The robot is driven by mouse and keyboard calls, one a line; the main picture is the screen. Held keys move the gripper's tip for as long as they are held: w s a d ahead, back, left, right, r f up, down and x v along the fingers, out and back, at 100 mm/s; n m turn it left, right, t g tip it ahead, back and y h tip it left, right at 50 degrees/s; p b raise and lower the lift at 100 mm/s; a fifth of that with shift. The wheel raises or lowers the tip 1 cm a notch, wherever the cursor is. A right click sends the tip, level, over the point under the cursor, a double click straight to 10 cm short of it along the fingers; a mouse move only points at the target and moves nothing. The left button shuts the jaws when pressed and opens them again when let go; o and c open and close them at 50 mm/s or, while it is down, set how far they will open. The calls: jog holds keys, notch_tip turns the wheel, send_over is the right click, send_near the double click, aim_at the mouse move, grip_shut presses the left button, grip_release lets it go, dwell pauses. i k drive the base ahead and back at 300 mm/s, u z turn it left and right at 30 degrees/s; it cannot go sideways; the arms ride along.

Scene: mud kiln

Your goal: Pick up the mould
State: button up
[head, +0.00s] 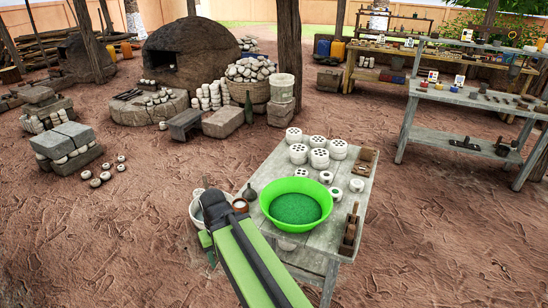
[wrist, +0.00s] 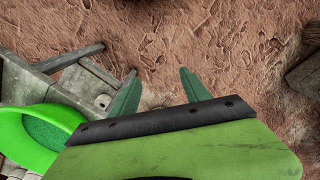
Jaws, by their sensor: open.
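My gripper (wrist: 160,92) shows in the wrist view with its two green fingers spread apart and nothing between them. Bare earth lies beyond the fingertips. Several white perforated round pieces (head: 298,153) stand at the table's back. A dark wooden piece (head: 350,232) lies along its right edge, and another brown piece (head: 366,154) is at the far right corner. I cannot tell which of these is the mould.
A grey wooden table (head: 333,245) carries a bright green basin (head: 268,188), also at the lower left of the wrist view (wrist: 20,130). Stacked bricks, kilns and shelves lie beyond. Open earth (head: 440,240) is at the right.

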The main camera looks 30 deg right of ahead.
aim_at(335, 195)
jog(key=z, duration=0.4)
jog(key=k, duration=0.2)
jog(key=z, duration=0.9)
